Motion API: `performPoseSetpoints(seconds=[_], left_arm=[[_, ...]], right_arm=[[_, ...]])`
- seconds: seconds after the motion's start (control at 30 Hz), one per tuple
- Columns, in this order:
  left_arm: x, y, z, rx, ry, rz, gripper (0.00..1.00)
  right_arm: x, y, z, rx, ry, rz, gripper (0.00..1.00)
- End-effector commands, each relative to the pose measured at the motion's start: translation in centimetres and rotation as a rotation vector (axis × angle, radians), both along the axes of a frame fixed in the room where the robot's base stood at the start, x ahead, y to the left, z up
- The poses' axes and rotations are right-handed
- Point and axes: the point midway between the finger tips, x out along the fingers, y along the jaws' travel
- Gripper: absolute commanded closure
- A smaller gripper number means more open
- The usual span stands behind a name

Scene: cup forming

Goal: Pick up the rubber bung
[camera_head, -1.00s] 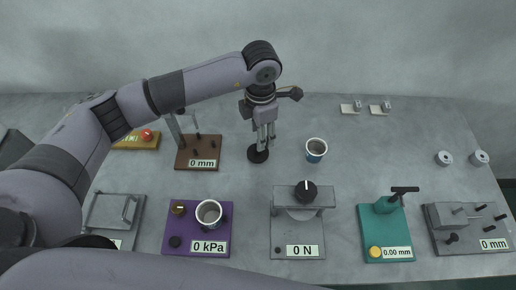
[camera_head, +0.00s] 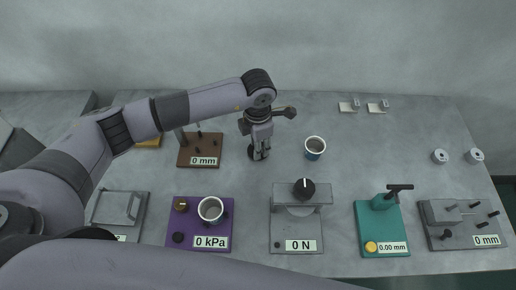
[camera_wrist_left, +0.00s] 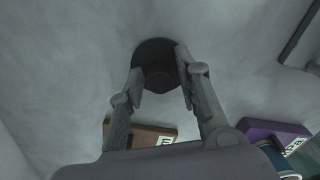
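The rubber bung (camera_head: 253,155) is a black round piece standing on the grey table, partly hidden by my left gripper in the head view. In the left wrist view the bung (camera_wrist_left: 158,62) is a dark disc with a narrower round part facing the camera. My left gripper (camera_head: 260,154) points down at it, low near the table. Its two fingers (camera_wrist_left: 160,72) are apart, one at each side of the bung; I cannot tell whether they touch it. My right gripper is not in view.
A white-and-blue cup (camera_head: 315,148) stands right of the gripper. A brown gauge board (camera_head: 185,158) is to its left. In front are a purple kPa board (camera_head: 222,248) with a cup (camera_head: 210,209), a grey press (camera_head: 296,232) and a teal gauge (camera_head: 376,228).

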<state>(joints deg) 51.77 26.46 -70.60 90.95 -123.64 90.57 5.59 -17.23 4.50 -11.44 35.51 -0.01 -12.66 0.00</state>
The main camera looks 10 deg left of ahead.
Motion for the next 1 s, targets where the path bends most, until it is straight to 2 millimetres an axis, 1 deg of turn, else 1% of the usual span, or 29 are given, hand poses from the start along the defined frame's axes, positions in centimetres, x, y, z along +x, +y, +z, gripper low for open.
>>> performPoseSetpoints(seconds=[0.03,0.07,0.4,0.83,1.0], left_arm=[[0.0,0.0,0.0,0.000,0.000,0.000,0.74],[0.0,0.0,0.0,0.000,0.000,0.000,0.77],[0.0,0.0,0.0,0.000,0.000,0.000,0.99],[0.0,0.0,0.2,-0.001,-0.001,0.000,1.00],[0.2,0.0,1.3,-0.002,-0.004,0.001,1.00]], right_arm=[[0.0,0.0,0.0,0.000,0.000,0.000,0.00],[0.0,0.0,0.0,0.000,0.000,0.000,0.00],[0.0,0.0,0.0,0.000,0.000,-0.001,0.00],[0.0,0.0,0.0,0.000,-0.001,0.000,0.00],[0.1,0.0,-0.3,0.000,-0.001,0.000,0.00]])
